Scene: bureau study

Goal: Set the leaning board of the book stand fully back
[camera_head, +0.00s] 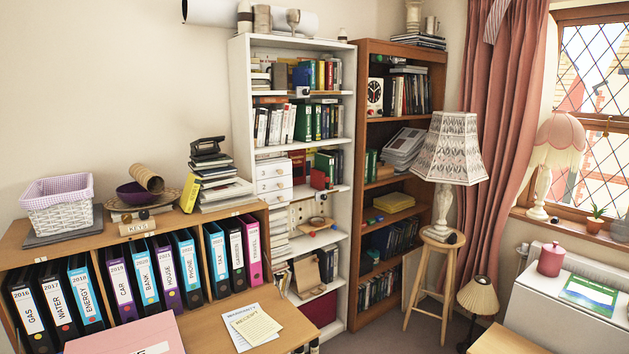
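A tan wooden board (308,275) leans on a lower shelf of the white bookcase (241,95). It looks like the leaning board of the book stand, but it is small in the view. Its base and hinge cannot be made out clearly, and its exact tilt cannot be told. Neither of my grippers is in view.
A wooden desk (290,318) with papers and a row of binders fills the front left. A brown bookcase (444,78) stands right of the white one. A stool (438,240) bears a lamp (450,150). A white cabinet (560,318) is at the right.

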